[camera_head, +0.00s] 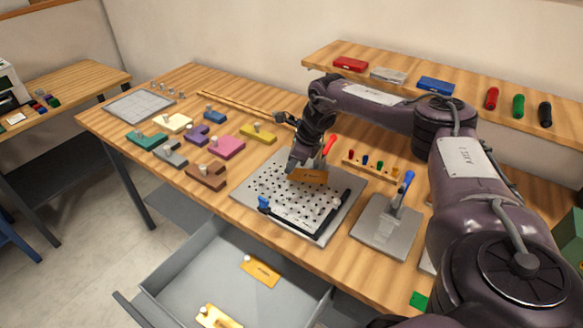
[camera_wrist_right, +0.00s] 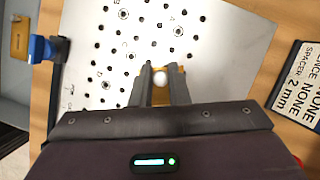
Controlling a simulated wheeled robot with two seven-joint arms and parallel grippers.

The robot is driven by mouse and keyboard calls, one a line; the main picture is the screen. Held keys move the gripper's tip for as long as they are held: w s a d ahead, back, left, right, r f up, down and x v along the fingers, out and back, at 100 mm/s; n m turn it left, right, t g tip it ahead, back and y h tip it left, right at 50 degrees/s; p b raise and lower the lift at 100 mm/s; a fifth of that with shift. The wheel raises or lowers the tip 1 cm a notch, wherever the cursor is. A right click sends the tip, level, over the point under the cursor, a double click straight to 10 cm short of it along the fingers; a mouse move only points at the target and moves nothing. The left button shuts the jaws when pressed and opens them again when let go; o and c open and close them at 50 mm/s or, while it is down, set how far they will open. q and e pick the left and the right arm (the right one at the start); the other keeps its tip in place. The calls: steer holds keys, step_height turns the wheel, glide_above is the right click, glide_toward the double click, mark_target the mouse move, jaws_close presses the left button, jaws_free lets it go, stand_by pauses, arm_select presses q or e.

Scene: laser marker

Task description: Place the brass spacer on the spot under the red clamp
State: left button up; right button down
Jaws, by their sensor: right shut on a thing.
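My right gripper (camera_head: 297,160) is shut on the brass spacer (camera_head: 308,176), an orange-brown piece with dark lettering. The spacer is over the back part of the perforated plate (camera_head: 250,191); I cannot tell whether it touches. In the right wrist view, the fingers (camera_wrist_right: 160,84) close around a pale round knob (camera_wrist_right: 159,78), with a little brass showing beside it. The red clamp (camera_head: 329,145) stands just behind the spacer at the plate's back edge, its lower part hidden by gripper and spacer. The spot under it is hidden. My left gripper is not in view.
A blue clamp (camera_head: 263,202) and a black bar (camera_head: 300,223) line the plate's front. The open drawer (camera_head: 180,290) holds two yellow knobbed plates (camera_head: 262,270). Coloured blocks (camera_head: 227,147) lie left. A blue-handled fixture (camera_head: 385,227) stands right. A shelf (camera_head: 460,95) runs behind.

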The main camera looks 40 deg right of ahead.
mark_target(307, 175)
step_height(307, 175, down, 2)
steer(key=shift+f, duration=0.1)
steer(key=c, duration=1.4)
jaws_free()
steer(key=b+v, duration=0.2)
steer(key=v, duration=1)
